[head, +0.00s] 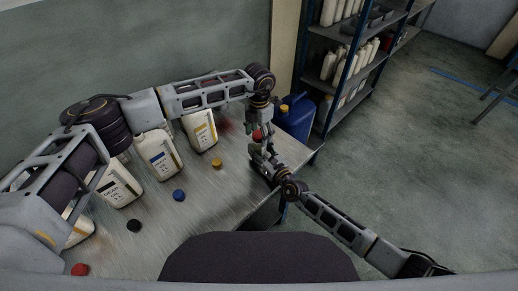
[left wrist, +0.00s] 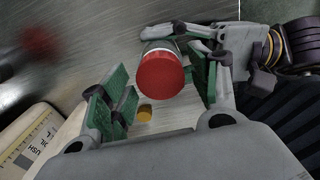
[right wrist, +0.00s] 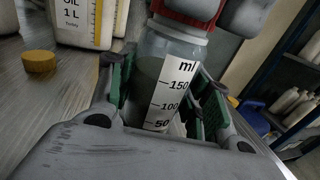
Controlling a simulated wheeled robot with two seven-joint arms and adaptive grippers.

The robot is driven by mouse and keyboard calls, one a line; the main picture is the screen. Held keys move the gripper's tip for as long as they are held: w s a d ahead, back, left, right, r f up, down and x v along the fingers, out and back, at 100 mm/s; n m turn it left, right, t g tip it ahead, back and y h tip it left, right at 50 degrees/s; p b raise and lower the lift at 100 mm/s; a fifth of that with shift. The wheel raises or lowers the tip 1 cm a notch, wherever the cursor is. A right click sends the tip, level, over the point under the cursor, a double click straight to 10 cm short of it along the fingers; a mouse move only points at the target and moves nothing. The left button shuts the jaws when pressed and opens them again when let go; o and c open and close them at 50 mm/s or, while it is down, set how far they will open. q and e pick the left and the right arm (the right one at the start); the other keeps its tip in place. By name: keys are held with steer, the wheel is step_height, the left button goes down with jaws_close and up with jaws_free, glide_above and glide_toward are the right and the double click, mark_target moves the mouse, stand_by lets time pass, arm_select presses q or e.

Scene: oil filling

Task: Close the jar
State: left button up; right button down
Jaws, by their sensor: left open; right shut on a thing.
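A clear jar (right wrist: 148,72) with an ml scale and dark liquid stands between the fingers of my right gripper (right wrist: 165,95). That gripper is shut on the jar; it also shows in the head view (head: 262,158). The red lid (left wrist: 160,77) sits at the jar's mouth; its edge shows at the top of the right wrist view (right wrist: 188,9). I cannot tell how tightly it sits. My left gripper (head: 264,135) is above the jar, with its open fingers apart on either side of the lid in the left wrist view (left wrist: 160,88).
White oil canisters (head: 158,153) stand along the table's wall side. Loose yellow (head: 217,164), blue (head: 179,195), black (head: 134,226) and red (head: 80,269) caps lie in front. A blue canister (head: 296,118) stands behind the grippers, near the shelf (head: 340,88).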

arm_select(q)
steer(key=c, duration=1.1)
steer(key=o, duration=1.2)
steer(key=shift+r, duration=0.15)
steer(key=shift+r, duration=5.9)
arm_select(e)
steer(key=c, duration=0.6)
jaws_free()
